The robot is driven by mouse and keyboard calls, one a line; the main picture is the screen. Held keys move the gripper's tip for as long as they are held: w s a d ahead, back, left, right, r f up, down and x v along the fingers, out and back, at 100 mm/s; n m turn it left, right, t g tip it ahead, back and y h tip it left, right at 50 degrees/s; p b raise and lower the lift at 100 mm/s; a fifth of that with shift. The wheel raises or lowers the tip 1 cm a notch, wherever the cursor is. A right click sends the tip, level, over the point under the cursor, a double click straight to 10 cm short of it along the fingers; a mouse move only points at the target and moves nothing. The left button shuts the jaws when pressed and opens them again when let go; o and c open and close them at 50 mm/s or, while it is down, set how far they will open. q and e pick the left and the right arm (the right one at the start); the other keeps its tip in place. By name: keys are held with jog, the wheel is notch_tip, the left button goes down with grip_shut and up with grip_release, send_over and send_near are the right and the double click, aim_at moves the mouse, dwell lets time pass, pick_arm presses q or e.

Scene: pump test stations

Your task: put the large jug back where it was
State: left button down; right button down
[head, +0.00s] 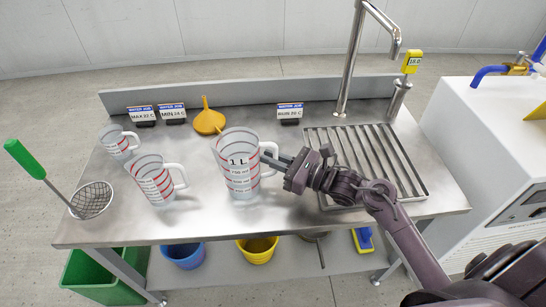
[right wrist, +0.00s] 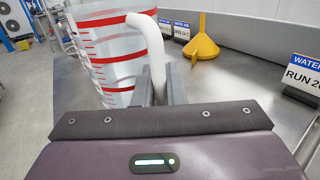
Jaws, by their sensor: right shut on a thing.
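The large jug (head: 238,167), clear with red marks and a "1 L" label, stands upright on the steel table (head: 300,215), or very close above it; I cannot tell which. It is the rightmost of the three jugs in the head view. My right gripper (head: 275,160) is shut on its white handle, coming from the right. In the right wrist view the handle (right wrist: 149,45) runs down between the fingers (right wrist: 160,85), with the jug's wall (right wrist: 105,50) to the left. My left gripper is not in view.
A medium jug (head: 154,180) and a small jug (head: 118,142) stand to the left. Behind are a yellow funnel (head: 208,121) and sign cards (head: 289,111). A strainer (head: 91,200) lies at the left. A drain grate (head: 345,150) and tap (head: 349,60) are at the right.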

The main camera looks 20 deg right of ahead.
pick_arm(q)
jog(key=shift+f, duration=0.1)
pick_arm(e)
jog(key=c, duration=1.6)
grip_release()
jog(key=shift+c, duration=0.2)
jog(key=shift+o, duration=0.7)
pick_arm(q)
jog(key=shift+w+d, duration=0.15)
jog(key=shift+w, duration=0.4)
